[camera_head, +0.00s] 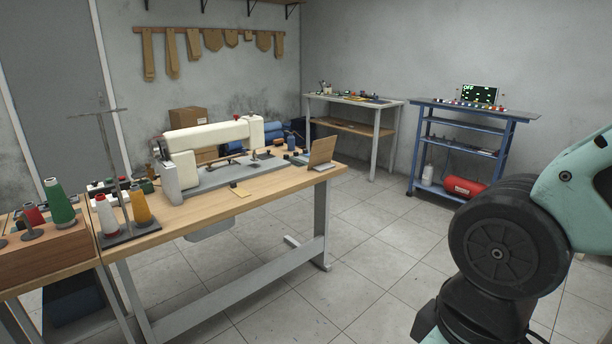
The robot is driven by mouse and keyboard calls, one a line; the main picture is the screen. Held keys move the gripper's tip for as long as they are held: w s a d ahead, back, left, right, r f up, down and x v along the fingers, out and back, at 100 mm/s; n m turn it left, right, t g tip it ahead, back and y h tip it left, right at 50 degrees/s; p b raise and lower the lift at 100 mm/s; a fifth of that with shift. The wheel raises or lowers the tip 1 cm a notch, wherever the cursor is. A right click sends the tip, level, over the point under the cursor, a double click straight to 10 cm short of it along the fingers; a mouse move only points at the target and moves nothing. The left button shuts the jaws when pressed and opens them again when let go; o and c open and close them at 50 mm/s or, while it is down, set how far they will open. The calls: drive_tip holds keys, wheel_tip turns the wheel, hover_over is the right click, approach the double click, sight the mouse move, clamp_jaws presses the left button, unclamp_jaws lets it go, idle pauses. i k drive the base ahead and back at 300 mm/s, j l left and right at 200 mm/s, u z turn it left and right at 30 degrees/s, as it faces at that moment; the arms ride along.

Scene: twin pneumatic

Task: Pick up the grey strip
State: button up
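I cannot surely pick out a grey strip in the head view. The wooden sewing table (275,188) bears a cream sewing machine (215,135) on a grey base plate (222,177). A small yellowish flat piece (241,192) lies on the table in front of that plate, with a tiny dark item beside it. My gripper is out of view; only links of my arm show at the right edge, well apart from the table.
Thread cones, including a white one (108,215) and a yellow one (141,206), stand at the table's left end. A small brown board (322,150) stands at its right end. A white bench (375,103) and a blue shelf unit (471,110) stand behind. The tiled floor between is clear.

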sight(296, 154)
drive_tip(key=i, duration=1.2)
drive_tip(key=i+l, duration=0.1)
drive_tip(key=i, duration=1.1)
drive_tip(key=i+l+u, duration=0.1)
drive_tip(key=i+u, duration=0.35)
drive_tip(key=i, duration=0.15)
drive_tip(key=i+l+u, duration=0.4)
drive_tip(key=i, duration=0.15)
drive_tip(key=i+l+u, duration=0.45)
drive_tip(key=i+j, duration=0.05)
drive_tip(key=j, duration=0.05)
